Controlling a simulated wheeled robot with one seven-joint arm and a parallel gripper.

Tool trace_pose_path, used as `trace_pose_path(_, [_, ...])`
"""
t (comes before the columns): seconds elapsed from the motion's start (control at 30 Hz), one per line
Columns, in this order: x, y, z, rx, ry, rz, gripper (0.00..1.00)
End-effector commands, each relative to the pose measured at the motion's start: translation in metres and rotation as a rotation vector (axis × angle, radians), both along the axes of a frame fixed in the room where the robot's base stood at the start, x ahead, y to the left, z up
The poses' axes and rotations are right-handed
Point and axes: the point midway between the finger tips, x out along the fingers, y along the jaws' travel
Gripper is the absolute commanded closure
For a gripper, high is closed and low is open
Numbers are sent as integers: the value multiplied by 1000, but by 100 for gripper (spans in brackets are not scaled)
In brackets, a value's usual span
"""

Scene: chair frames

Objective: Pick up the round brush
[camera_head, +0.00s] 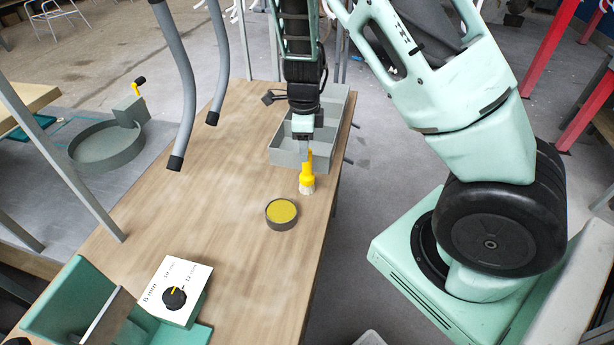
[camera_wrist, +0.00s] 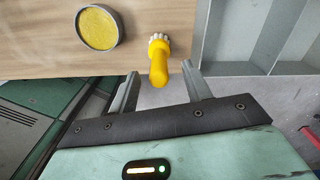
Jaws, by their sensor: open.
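The round brush (camera_head: 307,175) has a yellow handle and pale bristles. It stands on the wooden table near its right edge, bristles down and handle up. My gripper (camera_head: 304,146) is just above and behind the handle in the head view. In the wrist view the brush (camera_wrist: 159,62) shows with its handle end toward the camera, between the two spread fingertips of my gripper (camera_wrist: 160,70). The fingers are open, with a visible gap on each side of the handle. I cannot tell exactly how far the fingertips reach down along it.
A round tin with yellow contents (camera_head: 281,213) stands left of the brush. A grey divided tray (camera_head: 285,157) lies behind it, close to my gripper. A white dial box (camera_head: 176,290) is at the front left. Grey chair-frame tubes (camera_head: 187,90) hang over the table's left side.

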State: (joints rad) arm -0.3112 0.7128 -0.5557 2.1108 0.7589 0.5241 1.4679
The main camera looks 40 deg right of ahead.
Motion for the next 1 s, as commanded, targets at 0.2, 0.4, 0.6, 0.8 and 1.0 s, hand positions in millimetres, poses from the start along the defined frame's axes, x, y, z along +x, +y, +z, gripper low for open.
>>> trace_pose_path(0.2, [-4,-2,-17,2,4,-4,51])
trace_pose_path(0.4, [-8,-4,-46,1,3,-2,51])
trace_pose_path(0.6, [-7,-4,-56,1,0,-1,51])
trace_pose_path(0.8, [-7,-3,-56,1,0,0,62])
trace_pose_path(1.0, [-7,-3,-56,1,0,0,100])
